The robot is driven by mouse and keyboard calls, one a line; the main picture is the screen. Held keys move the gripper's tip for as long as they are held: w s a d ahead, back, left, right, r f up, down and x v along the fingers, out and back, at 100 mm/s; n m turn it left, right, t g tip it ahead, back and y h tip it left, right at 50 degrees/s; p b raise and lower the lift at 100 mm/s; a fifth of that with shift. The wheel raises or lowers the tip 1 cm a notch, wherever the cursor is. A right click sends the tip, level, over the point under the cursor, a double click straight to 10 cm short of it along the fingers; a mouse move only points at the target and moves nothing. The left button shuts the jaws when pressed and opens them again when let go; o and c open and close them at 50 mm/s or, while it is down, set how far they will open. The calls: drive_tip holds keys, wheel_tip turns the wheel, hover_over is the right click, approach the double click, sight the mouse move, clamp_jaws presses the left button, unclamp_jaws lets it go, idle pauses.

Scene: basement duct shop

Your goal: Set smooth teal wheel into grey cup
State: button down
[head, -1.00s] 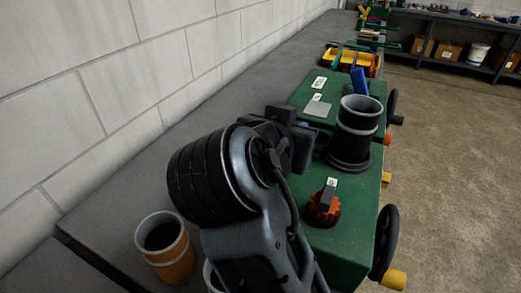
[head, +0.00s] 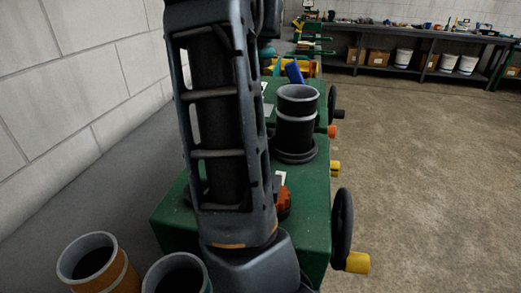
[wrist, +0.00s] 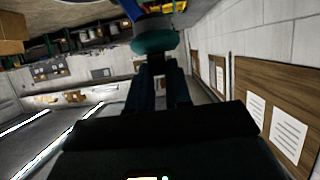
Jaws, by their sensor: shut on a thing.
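A smooth teal wheel (wrist: 155,43) is held between the fingertips of my gripper (wrist: 157,62) in the wrist view. In the head view my arm hides most of the gripper; a small teal patch (head: 266,54) shows beside the arm's upper right edge. No plainly grey cup shows. An orange cup (head: 124,277) with a grey rim stands at the lower left, and a second grey-rimmed cup (head: 160,265) is beside it, cut off by the frame. A dark cylinder with grey bands (head: 297,132) stands upright on the green machine. The held wheel is apart from all of these.
The green machine (head: 313,205) lies behind my arm, with a black handwheel (head: 341,228) and a yellow handle (head: 357,263) at its right. An orange knob (head: 284,201) is partly hidden. A block wall (head: 90,80) bounds the left; the floor (head: 430,180) at right is clear.

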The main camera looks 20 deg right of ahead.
drive_tip(key=shift+w+d+r, duration=0.35)
drive_tip(key=shift+w+r, duration=0.1)
drive_tip(key=shift+r, duration=0.15)
wheel_tip(320, 180, down, 18)
drive_tip(key=shift+r+p, duration=0.15)
drive_tip(key=shift+p, duration=0.4)
drive_tip(key=shift+f, duration=0.2)
drive_tip(key=c, duration=1.3)
unclamp_jaws()
drive_tip(key=shift+c, duration=0.2)
drive_tip(key=shift+r, duration=0.1)
